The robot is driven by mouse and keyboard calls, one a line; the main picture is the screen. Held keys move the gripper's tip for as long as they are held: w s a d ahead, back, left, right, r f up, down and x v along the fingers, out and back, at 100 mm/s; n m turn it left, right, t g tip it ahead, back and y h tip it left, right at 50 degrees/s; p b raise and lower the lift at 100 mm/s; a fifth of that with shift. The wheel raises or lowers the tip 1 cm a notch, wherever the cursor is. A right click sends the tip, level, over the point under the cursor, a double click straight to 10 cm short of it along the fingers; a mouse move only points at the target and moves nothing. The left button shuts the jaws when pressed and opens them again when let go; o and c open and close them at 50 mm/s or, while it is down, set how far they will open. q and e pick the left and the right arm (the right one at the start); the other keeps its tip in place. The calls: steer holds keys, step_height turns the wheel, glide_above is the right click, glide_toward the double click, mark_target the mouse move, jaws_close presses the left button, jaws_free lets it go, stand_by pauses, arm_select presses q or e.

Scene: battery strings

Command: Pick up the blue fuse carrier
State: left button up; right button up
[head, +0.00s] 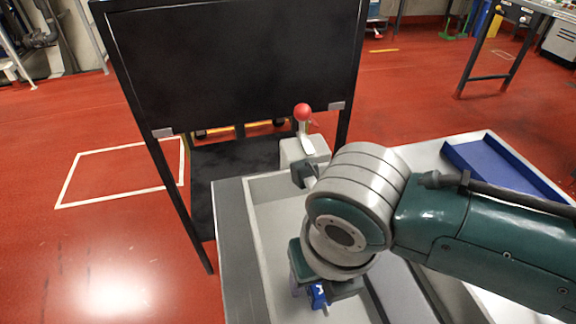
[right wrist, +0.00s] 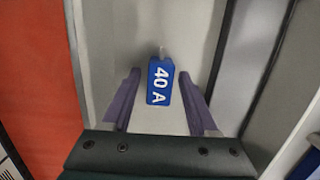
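The blue fuse carrier (right wrist: 160,82), a small block marked "40 A" in white, shows upright in the right wrist view between the fingers of my right gripper (right wrist: 160,76). The fingers are apart, with a narrow gap on each side of the carrier. In the head view, my right gripper (head: 308,292) points down into a pale tray, and part of the bright blue carrier (head: 318,296) shows beside its fingers. The rest of the carrier is hidden by the gripper. I cannot tell how far the fingers are from the tray floor. My left gripper is out of view.
The pale tray (head: 256,206) has raised walls. A grey box with a red-knobbed lever (head: 303,112) stands behind my arm. A black panel on a frame (head: 235,60) rises beyond the tray. A blue bin (head: 500,170) lies at the right. Open red floor is at left.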

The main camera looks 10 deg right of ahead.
jaws_close()
stand_by(0.6)
